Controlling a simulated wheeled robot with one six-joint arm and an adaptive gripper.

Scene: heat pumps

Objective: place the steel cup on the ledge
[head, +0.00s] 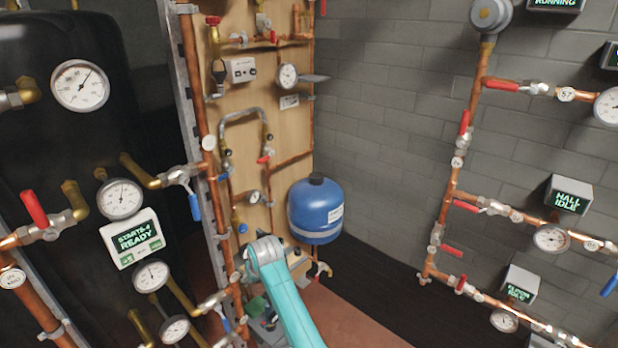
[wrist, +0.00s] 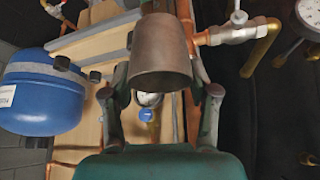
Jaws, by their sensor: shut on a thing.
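The steel cup (wrist: 160,58) is a dull grey-brown tapered vessel at the top middle of the wrist view. My gripper (wrist: 160,92) has a finger on each side of it and is shut on it. The cup is clear of any surface I can make out. In the head view my teal arm shows at the bottom middle, but I cannot make out the gripper or cup there.
A blue tank (head: 315,210) hangs low beside the wooden panel (head: 262,130); it is also at left in the wrist view (wrist: 42,92). Copper pipes, valves and gauges crowd the panel. A black tank (head: 60,140) stands at left. More pipes (head: 460,150) line the grey wall at right.

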